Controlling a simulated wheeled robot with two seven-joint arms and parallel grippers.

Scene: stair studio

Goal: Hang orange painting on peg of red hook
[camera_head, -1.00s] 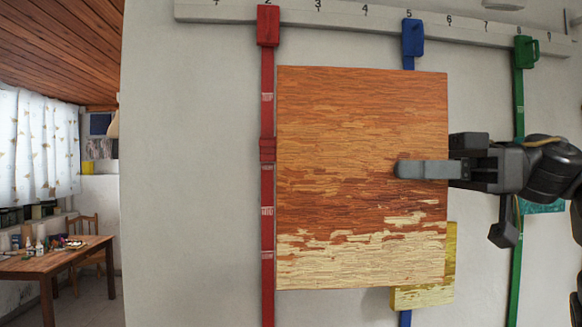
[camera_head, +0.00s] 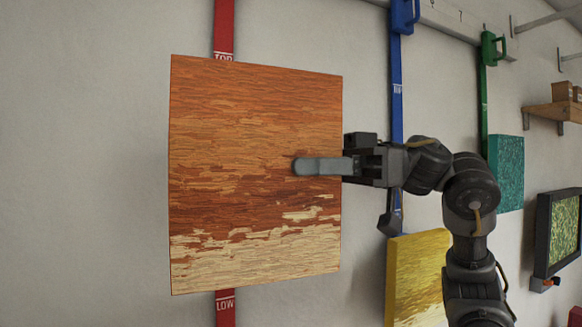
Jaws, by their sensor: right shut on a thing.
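The orange painting (camera_head: 255,150) is a large panel, orange above and cream below, held upright in front of the wall. My right gripper (camera_head: 325,167) is shut on its right edge, with one finger lying across the front face. The red hanger strip (camera_head: 224,30) shows above the painting with the word TOP, and below it with the word LOW. The painting covers the middle of the strip, so the red hook and its peg are hidden. I cannot tell whether the painting touches them. My left gripper is not in view.
A blue strip (camera_head: 397,120) and a green strip (camera_head: 483,95) hang to the right. A yellow painting (camera_head: 418,270) is behind my right arm. A teal painting (camera_head: 507,170), a dark-framed picture (camera_head: 563,232) and a wooden shelf (camera_head: 555,115) are farther right. The wall at left is bare.

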